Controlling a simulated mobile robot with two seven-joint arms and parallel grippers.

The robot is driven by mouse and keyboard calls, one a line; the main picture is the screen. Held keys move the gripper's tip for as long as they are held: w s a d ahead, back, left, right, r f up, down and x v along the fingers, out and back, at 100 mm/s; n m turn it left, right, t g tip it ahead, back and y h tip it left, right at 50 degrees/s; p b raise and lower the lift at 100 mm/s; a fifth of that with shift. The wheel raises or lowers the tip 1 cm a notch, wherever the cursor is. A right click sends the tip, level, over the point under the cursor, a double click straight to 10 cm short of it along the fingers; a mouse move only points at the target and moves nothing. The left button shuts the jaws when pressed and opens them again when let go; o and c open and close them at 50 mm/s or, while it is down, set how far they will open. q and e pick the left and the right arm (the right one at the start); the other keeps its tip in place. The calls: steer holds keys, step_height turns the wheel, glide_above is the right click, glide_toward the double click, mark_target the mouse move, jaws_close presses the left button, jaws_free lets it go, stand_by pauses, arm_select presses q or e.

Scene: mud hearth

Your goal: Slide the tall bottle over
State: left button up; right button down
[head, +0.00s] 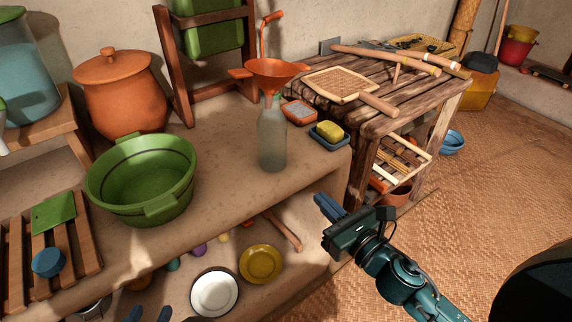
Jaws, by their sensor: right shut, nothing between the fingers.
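The tall bottle (272,142), translucent grey-green, stands upright on the mud ledge (225,172), near its right end. An orange funnel (268,72) sits at the bottle's mouth; its spout is partly hidden. My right gripper (328,206) is shut and empty, in front of the ledge's right end, below and right of the bottle and apart from it. My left gripper (149,314) shows only its blue fingertips at the bottom edge, spread apart with nothing seen between them, far left of and below the bottle.
A green basin (142,180) stands left of the bottle, with clear ledge between. A soap dish with a yellow sponge (329,131) and a small orange tray (299,112) lie to its right. A wooden table (365,115) stands beyond. Plates (214,294) sit on the lower shelf.

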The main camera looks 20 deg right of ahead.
mark_target(280, 156)
arm_select(q)
steer(key=shift+s+r, duration=0.1)
steer(key=shift+r, duration=0.25)
arm_select(e)
steer(key=x, duration=1.4)
steer(key=shift+s, duration=0.1)
